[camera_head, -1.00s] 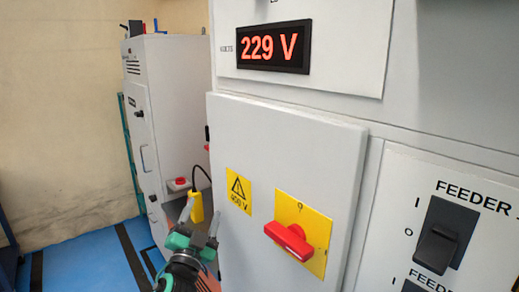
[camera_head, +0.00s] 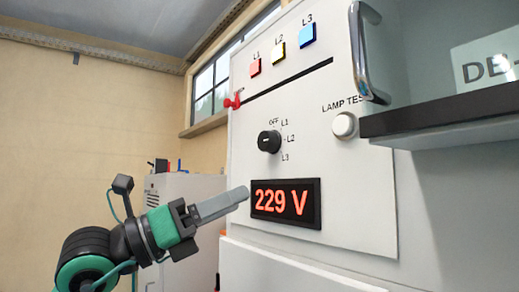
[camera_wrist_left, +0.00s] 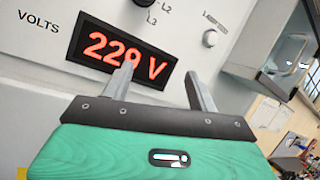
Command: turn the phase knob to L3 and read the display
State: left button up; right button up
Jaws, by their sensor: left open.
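The black phase knob (camera_head: 269,141) sits on the grey panel, with OFF, L1, L2 and L3 marked around it. I cannot tell surely which mark it points to. The display (camera_head: 286,203) below it reads 229 V in red. In the left wrist view the display (camera_wrist_left: 122,52) is partly covered by a finger, and the knob's lower edge (camera_wrist_left: 144,2) shows at the top. My left gripper (camera_head: 243,193) is open and empty, its fingers just left of the display and below the knob. In the left wrist view its fingertips (camera_wrist_left: 158,73) are spread.
Red, yellow and blue lamps (camera_head: 279,51) sit above the knob. A white LAMP TEST button (camera_head: 345,125) is to its right. A metal handle (camera_head: 367,52) and a dark-edged ledge (camera_head: 450,112) jut out at right. A grey cabinet (camera_head: 182,205) stands behind my arm.

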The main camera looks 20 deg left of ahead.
aim_at(263, 144)
pick_arm(q)
jog(key=s+a+r+n+t+y, duration=0.2)
jog(key=a+r+n+t+y, duration=0.1)
jog(key=a+r+t+y, duration=0.2)
jog(key=p+x, duration=0.6)
jog(key=x, duration=0.6)
jog(key=shift+w+d+r, duration=0.1)
jog(key=shift+w+d, duration=0.15)
jog(key=shift+d, duration=0.05)
jog(key=shift+w+d+r+p, duration=0.15)
jog(key=shift+w+d+p, duration=0.35)
jog(key=shift+w, duration=0.1)
jog(key=shift+m, duration=0.3)
jog(key=c, duration=1)
